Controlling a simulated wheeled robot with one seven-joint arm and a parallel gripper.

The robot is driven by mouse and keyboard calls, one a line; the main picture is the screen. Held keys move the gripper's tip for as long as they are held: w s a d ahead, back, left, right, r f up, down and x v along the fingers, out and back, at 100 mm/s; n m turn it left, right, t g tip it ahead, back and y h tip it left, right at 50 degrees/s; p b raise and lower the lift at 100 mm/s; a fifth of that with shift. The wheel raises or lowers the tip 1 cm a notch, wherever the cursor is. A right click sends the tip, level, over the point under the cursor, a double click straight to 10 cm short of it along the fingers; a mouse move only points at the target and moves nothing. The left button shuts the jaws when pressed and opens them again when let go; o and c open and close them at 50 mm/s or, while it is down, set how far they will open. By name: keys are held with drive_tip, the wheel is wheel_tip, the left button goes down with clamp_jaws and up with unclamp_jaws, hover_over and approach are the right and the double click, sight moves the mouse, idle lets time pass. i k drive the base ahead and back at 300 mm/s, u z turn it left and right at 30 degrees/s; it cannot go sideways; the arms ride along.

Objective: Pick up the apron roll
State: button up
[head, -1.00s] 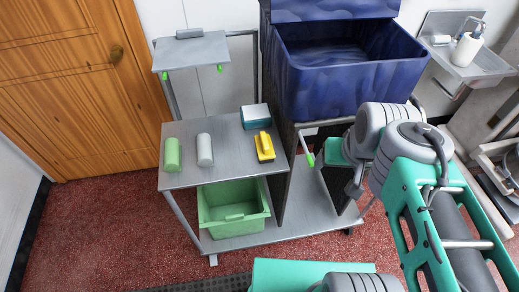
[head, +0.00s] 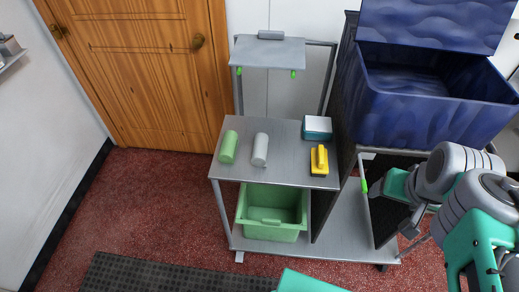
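Two rolls lie side by side on the middle shelf (head: 285,149) of a grey metal cart. One is a green roll (head: 228,147) on the left and the other a pale grey-white roll (head: 260,149) to its right. I cannot tell by looks alone which is the apron roll. Both are in plain view and nothing touches them. My arm comes in from the right, with its dark end beside the cart's right part, well apart from both rolls. The fingers of my gripper cannot be made out clearly.
A yellow-handled tool (head: 319,160) and a teal-and-white block (head: 317,127) lie right of the rolls. A green bin (head: 272,212) stands below, and a smaller shelf (head: 270,51) hangs above. A large blue tub (head: 430,100) is at right. Red floor (head: 150,215) is free at left.

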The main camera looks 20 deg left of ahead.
sight(261, 144)
drive_tip(key=z, duration=2.05)
drive_tip(key=k, duration=1.95)
drive_tip(key=u, duration=2.45)
drive_tip(key=i, duration=1)
drive_tip(key=u, duration=0.05)
